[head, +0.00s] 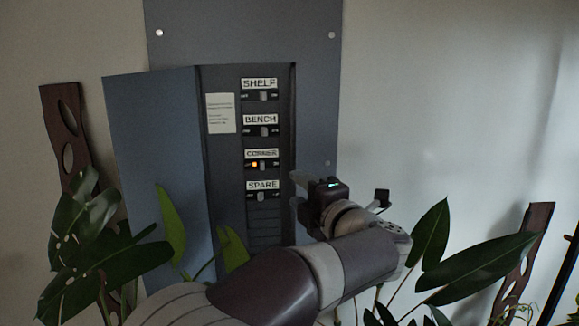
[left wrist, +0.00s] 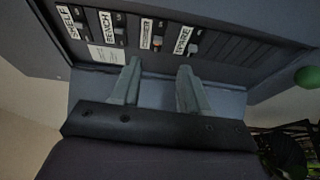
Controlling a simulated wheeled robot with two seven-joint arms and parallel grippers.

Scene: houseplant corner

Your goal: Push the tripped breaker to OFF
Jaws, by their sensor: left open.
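The CORNER breaker (head: 262,165) sits third down in the open grey panel, an orange light (head: 254,165) lit beside it. Its lever looks near the middle of its slot. In the left wrist view the CORNER breaker (left wrist: 157,42) shows beyond the fingers. My left gripper (head: 300,182) is open and empty, in front of the panel's right edge and to the right of the breakers. In the left wrist view its two fingers (left wrist: 160,82) are spread, pointing toward the CORNER and SPARE rows, with no visible contact. My right gripper is not in view.
SHELF (head: 263,96) and BENCH (head: 264,131) breakers sit above, SPARE (head: 260,197) below. The panel door (head: 153,165) stands open at left, with a paper note (head: 221,113) beside the breakers. Leaves (head: 85,245) rise at lower left and right (head: 429,236).

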